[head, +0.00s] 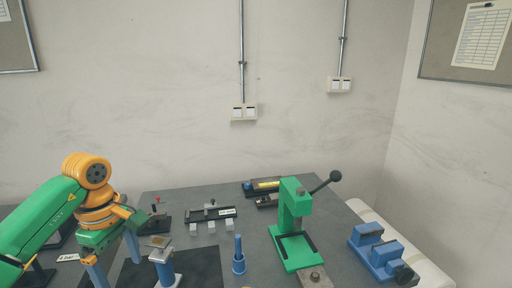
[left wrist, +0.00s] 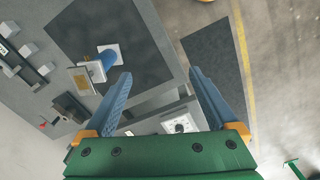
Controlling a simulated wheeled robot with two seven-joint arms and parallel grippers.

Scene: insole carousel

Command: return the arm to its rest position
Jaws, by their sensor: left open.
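My left gripper (head: 114,262) hangs at the left of the head view on its green and orange arm, with its blue fingers pointing down. In the left wrist view the two fingers (left wrist: 159,76) are wide apart, and nothing is held between them. The gripper is left of a blue post with a tan top plate (head: 160,243), apart from it in the left wrist view (left wrist: 97,66). My right gripper is in neither view.
The grey table holds a green press (head: 293,225) with a black lever, a blue fixture (head: 377,254), a blue peg (head: 239,258), a rack with white blocks (head: 211,214) and a dark mat (head: 205,265). Floor shows beyond the table edge in the wrist view.

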